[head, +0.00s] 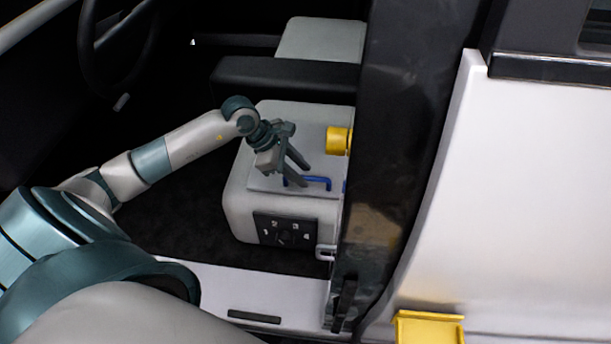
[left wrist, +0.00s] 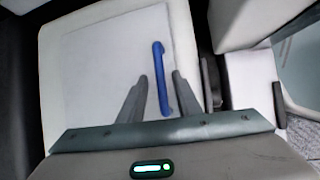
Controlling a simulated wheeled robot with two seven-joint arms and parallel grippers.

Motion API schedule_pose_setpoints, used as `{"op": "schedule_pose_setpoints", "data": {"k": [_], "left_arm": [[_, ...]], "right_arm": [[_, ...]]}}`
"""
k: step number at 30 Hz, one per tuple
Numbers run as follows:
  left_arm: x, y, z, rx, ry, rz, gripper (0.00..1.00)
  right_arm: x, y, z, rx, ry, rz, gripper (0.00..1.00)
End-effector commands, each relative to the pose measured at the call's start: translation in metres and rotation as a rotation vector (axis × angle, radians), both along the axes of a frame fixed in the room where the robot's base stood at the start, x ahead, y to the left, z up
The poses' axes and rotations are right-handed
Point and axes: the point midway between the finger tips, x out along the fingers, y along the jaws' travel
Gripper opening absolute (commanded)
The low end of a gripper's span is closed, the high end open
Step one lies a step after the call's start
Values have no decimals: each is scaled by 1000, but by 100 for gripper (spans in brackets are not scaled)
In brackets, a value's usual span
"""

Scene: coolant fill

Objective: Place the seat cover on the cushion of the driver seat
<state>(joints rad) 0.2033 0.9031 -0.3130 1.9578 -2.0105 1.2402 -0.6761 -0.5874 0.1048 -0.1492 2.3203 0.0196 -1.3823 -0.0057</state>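The seat cover (head: 264,183) is a thin pale sheet with a blue handle (head: 308,181). It lies on the light grey cushion (head: 236,195) of the driver seat; the pillar hides part of the right side in the head view. In the left wrist view the cover (left wrist: 105,65) lies flat, with the blue handle (left wrist: 157,62) near its right edge. My left gripper (head: 306,177) is over the handle. Its fingers (left wrist: 160,75) are open, one on each side of the handle, with visible gaps. My right gripper is not in view.
A dark door pillar (head: 400,130) stands right of the seat. A yellow cylinder (head: 338,140) shows beside it. A dark console (head: 285,77) lies behind the seat, and the steering wheel (head: 88,45) is at upper left. The white sill (head: 280,290) runs below. A yellow block (head: 430,328) is at bottom right.

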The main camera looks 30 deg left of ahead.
Motion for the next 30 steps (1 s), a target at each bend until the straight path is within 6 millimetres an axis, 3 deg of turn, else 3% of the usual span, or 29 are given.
{"op": "schedule_pose_setpoints", "data": {"k": [9, 15, 30], "left_arm": [[-20, 23, 48, 4, -1, -2, 31], [-28, 32, 68, 1, 0, 1, 31], [-30, 34, 74, 0, 1, 0, 31]], "right_arm": [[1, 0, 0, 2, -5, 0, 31], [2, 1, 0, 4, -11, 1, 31], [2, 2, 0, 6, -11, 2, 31]]}}
